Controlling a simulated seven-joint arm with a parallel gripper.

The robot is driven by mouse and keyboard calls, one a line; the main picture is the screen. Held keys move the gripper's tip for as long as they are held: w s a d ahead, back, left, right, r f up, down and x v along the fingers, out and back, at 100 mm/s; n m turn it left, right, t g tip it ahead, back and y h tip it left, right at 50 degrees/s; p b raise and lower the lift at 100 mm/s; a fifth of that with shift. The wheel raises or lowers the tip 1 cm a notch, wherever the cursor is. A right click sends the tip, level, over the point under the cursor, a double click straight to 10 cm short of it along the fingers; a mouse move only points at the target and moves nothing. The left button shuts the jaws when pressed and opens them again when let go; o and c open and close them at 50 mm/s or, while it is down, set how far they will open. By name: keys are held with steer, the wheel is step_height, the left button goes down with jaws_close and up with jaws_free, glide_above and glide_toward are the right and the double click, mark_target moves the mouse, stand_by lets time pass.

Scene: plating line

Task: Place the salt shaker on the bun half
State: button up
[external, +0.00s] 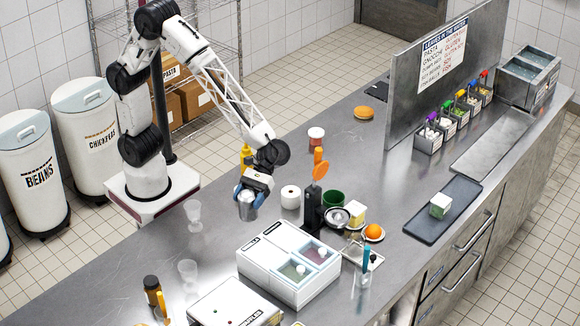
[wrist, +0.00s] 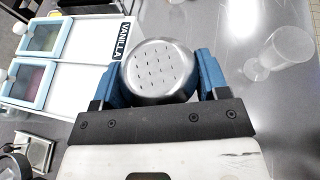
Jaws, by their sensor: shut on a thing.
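My gripper (external: 251,190) is shut on the salt shaker (external: 247,211), a silver metal cylinder. In the wrist view, the shaker's round perforated top (wrist: 158,70) sits between the two blue fingers. The shaker appears held above the counter, left of the white roll and behind the white ice-cream box; its exact height is hard to tell. The bun half (external: 363,112), a small golden-brown round, lies on the counter farther back and to the right, near the upright partition. My gripper is well apart from it, and the bun half is not in the wrist view.
The white box (external: 262,262) is in front. Clear glasses (external: 193,215) stand left. The counter around the bun half is clear.

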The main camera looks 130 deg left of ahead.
steer(key=s+a+n+t+y, duration=0.15)
steer(key=a+n+t, duration=0.25)
steer(key=a, duration=1.6)
steer(key=s+a+n+t+y, duration=0.1)
steer(key=a+n+t+y, duration=0.2)
steer(key=a, duration=1.8)
steer(key=s+a+n+t+y, duration=0.1)
steer(key=s+a+n+y, duration=0.1)
steer(key=s+a, duration=0.5)
steer(key=s+a+f+n+t+y, duration=0.1)
steer(key=s+a+n+y, duration=0.1)
steer(key=s+a, duration=0.6)
steer(key=s+a+n+t+y, duration=0.1)
steer(key=s+a, duration=0.7)
steer(key=a, duration=0.9)
steer(key=shift+s+a+f+n+y, duration=0.2)
steer(key=shift+f+n+y, duration=0.1)
steer(key=shift+n+y, duration=0.45)
steer(key=shift+w, duration=0.1)
steer(key=w+a+f, duration=0.1)
steer(key=w+a, duration=0.7)
steer(key=a, duration=0.4)
steer(key=shift+w+a+f, duration=0.2)
steer(key=shift+a, duration=0.1)
steer(key=shift+w+a+f, duration=0.15)
steer(key=shift+f, duration=0.75)
steer(key=shift+w+a+f, duration=0.1)
steer(key=shift+f, duration=0.8)
